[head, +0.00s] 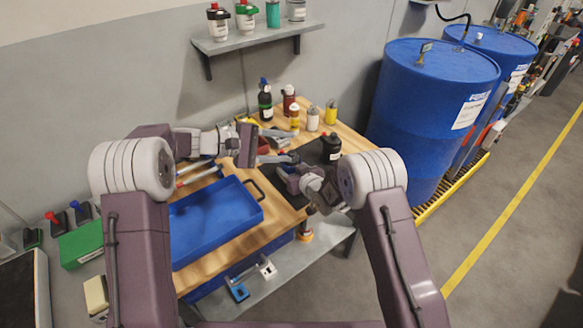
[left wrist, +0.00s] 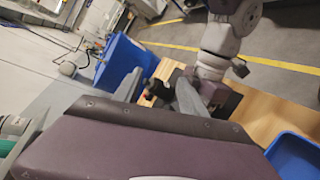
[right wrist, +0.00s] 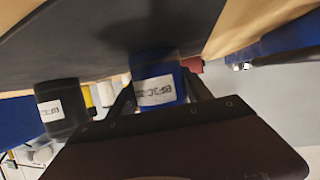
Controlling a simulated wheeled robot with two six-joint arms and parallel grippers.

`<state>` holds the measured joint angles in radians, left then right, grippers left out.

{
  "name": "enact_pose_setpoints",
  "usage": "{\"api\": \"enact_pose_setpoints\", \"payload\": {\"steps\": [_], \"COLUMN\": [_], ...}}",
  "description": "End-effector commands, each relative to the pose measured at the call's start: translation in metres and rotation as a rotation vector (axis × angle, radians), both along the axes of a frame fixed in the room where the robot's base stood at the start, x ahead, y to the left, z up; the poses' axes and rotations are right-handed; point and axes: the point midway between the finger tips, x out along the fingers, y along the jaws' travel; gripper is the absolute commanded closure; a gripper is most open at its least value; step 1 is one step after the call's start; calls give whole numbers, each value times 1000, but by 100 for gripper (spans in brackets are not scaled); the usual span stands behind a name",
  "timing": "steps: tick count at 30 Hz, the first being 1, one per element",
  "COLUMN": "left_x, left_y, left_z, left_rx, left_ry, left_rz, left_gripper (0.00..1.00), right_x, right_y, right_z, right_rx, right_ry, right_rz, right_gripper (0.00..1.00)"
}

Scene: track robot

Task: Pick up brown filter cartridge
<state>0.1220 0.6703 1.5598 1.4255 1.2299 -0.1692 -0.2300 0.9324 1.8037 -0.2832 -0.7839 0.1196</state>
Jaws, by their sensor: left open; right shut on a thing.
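My right gripper (right wrist: 160,88) is shut on a blue cylinder (right wrist: 160,72) with a white printed label, seen in the right wrist view. In the head view this gripper (head: 288,168) is low over the dark mat, and its held cylinder is hard to make out. A black cylinder (right wrist: 62,110) with a similar label stands beside it; it looks like the black labelled container (head: 331,148) on the mat. My left gripper (head: 274,146) is open above the table, its fingers apart in the left wrist view (left wrist: 155,88). I cannot make out a clearly brown cartridge.
A blue tray (head: 213,230) fills the front left of the wooden table. Several bottles, including a dark green one (head: 265,103) and a dark red one (head: 289,100), stand at the back. Blue drums (head: 425,115) stand to the right. A wall shelf (head: 258,37) hangs above.

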Motion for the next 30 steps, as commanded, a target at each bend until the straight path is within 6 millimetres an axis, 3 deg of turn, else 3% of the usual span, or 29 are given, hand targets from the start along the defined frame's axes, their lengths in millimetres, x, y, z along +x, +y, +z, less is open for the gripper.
{"api": "enact_pose_setpoints", "payload": {"steps": [5, 7, 12, 17, 20, 27, 30], "left_x": [10, 18, 27, 27, 29, 49, 54], "left_y": [18, 36, 72, 84, 78, 34, 24], "left_z": [-13, -30, -80, -95, -95, -94, -94], "left_rx": [-398, -556, -672, -687, -684, -681, -682], "left_ry": [608, 819, 927, 948, 947, 945, 946], "left_rz": [142, 186, 270, 298, 295, 295, 296], "left_gripper": [51, 51, 51, 51, 51, 51, 51], "right_x": [0, 0, 0, 0, 0, 0, 0], "right_y": [0, 0, 0, 0, 0, 0, 0], "right_z": [1, 0, 1, 1, 0, 0, 0], "right_rx": [0, 1, 1, 0, 0, 0, 0], "right_ry": [-1, -2, -2, -1, -1, -1, -1], "right_rz": [0, 0, 0, 0, 0, 0, 0], "right_gripper": [91, 91, 91, 91, 91, 91, 91]}}
